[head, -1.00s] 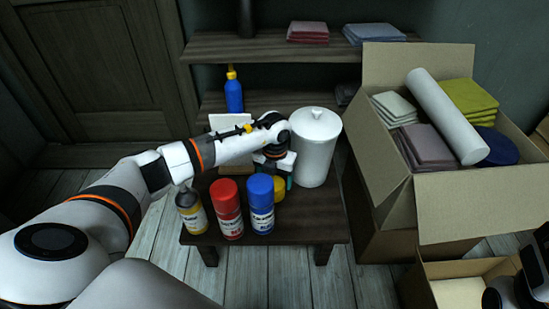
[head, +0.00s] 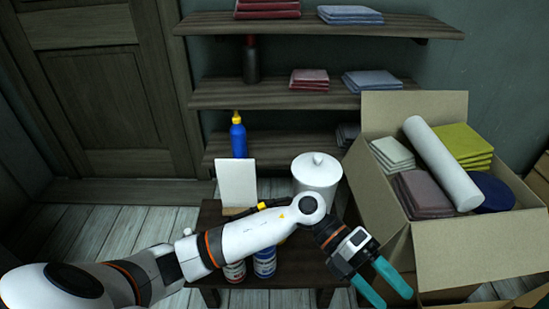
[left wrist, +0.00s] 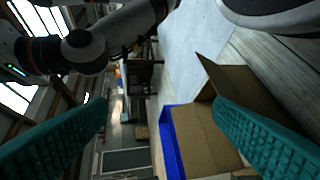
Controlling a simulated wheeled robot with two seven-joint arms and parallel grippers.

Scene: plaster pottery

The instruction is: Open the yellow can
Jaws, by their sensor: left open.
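My left gripper (head: 383,284) has teal fingers spread apart with nothing between them. It hangs to the right of the small dark table (head: 328,262), in front of the cardboard box. In the left wrist view both fingers (left wrist: 160,108) stand wide apart. The yellow can is almost wholly hidden behind my left forearm; only a small yellow patch (head: 283,240) shows under the arm. A red can (head: 235,271) and a blue can (head: 264,264) show only their lower labelled parts below the arm. My right gripper is not in view.
A white lidded jar (head: 316,177) stands on the table behind my arm, beside a white panel (head: 236,184). A blue bottle (head: 238,136) is farther back. A big open cardboard box (head: 453,243) with cloths and a white roll stands right of the table.

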